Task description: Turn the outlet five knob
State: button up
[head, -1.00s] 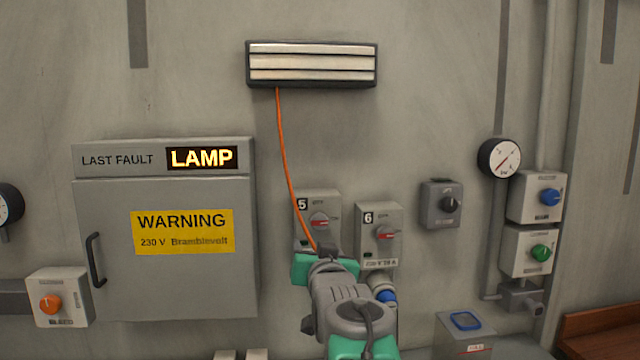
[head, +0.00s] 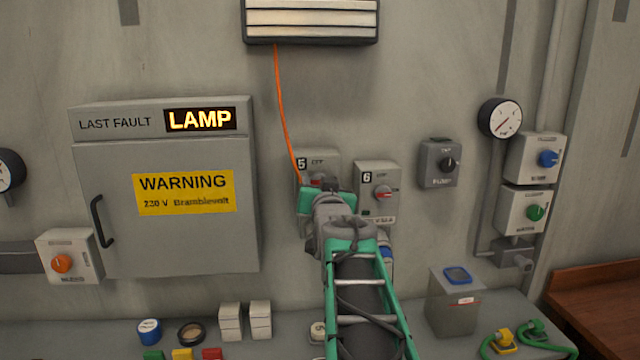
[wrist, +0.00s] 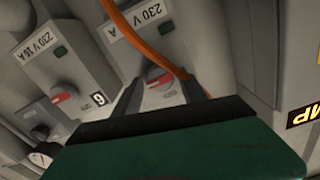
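The outlet five box (head: 322,160) is grey, on the wall left of the outlet six box. Its red-and-grey knob (head: 317,182) is mostly hidden behind my gripper (head: 322,187) in the head view. In the wrist view the knob (wrist: 158,78) shows just beyond the fingertips of my gripper (wrist: 166,93). The two dark fingers stand apart, one on each side of the knob in the picture. I see nothing held between them; whether they touch the knob I cannot tell.
An orange cable (head: 284,115) hangs from the louvred wall unit (head: 311,20) to outlet five and passes close to one finger in the wrist view (wrist: 150,48). The outlet six box (head: 378,175) with its red knob (head: 384,193) is close on the right. Small items stand on the bench below.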

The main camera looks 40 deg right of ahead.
grip_shut()
dwell(0.3)
jog(key=shift+f+b, duration=0.1)
jog(key=shift+b, duration=0.3)
jog(key=shift+w+a+n+b, duration=0.1)
jog(key=shift+n+b, duration=8.9)
jog(key=shift+b, duration=0.3)
jog(key=shift+o, duration=1.3)
grip_release()
